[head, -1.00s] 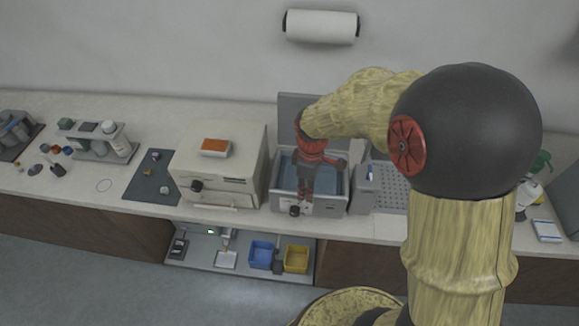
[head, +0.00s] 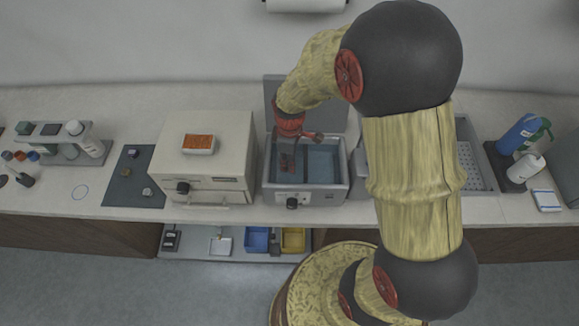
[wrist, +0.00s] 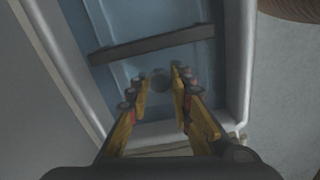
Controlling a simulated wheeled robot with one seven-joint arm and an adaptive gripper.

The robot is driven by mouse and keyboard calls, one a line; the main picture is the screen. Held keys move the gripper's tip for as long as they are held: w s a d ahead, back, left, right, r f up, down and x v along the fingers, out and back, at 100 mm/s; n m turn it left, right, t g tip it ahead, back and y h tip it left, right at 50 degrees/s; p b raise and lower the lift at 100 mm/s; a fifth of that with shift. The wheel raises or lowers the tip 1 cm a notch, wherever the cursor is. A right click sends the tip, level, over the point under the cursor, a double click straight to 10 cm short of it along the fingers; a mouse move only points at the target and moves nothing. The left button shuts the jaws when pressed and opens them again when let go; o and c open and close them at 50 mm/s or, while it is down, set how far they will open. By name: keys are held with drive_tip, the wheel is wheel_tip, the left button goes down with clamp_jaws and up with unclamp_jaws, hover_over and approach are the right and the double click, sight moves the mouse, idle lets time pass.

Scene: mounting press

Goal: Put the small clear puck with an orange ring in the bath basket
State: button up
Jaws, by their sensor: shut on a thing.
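The bath (head: 343,181) is a grey tub with a blue inside and a raised lid behind it. My gripper (head: 287,168) is over the left part of the bath, pointing down. In the wrist view its fingers (wrist: 158,80) stand apart, shut on a small, dim, round thing (wrist: 158,76), taken to be the puck. Its clear body and orange ring cannot be made out. A dark bar (wrist: 150,44) crosses the bath just beyond the fingertips; I cannot tell whether it belongs to the basket. The basket's outline is not clear.
A beige press box (head: 230,150) with an orange-filled tray (head: 198,143) on top stands left of the bath. A dark mat (head: 120,190) with small pieces lies farther left. Bottles (head: 525,132) stand at the right. Blue (head: 257,238) and yellow (head: 293,240) bins sit on the low shelf.

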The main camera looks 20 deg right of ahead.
drive_tip(key=shift+f, duration=1.45)
drive_tip(key=shift+f, duration=0.1)
drive_tip(key=shift+f+b, duration=0.15)
drive_tip(key=shift+b, duration=0.15)
drive_tip(key=o, duration=0.9)
drive_tip(key=s+r+m+t+p, duration=0.1)
drive_tip(key=s+r+m, duration=0.15)
drive_tip(key=r, duration=0.95)
drive_tip(key=s+r+m+t+p, duration=0.1)
drive_tip(key=s+r+m, duration=0.15)
drive_tip(key=r, duration=0.95)
drive_tip(key=s+r+m+t, duration=0.1)
drive_tip(key=s+r+m, duration=0.1)
drive_tip(key=s+r, duration=0.1)
drive_tip(key=s+r+m+t, duration=0.1)
drive_tip(key=s+r+m, duration=0.1)
drive_tip(key=s, duration=0.3)
drive_tip(key=s+r+m+t, duration=0.1)
drive_tip(key=s+r+m, duration=0.1)
drive_tip(key=s+r, duration=0.2)
drive_tip(key=shift+a+t, duration=0.1)
drive_tip(key=shift+t, duration=0.2)
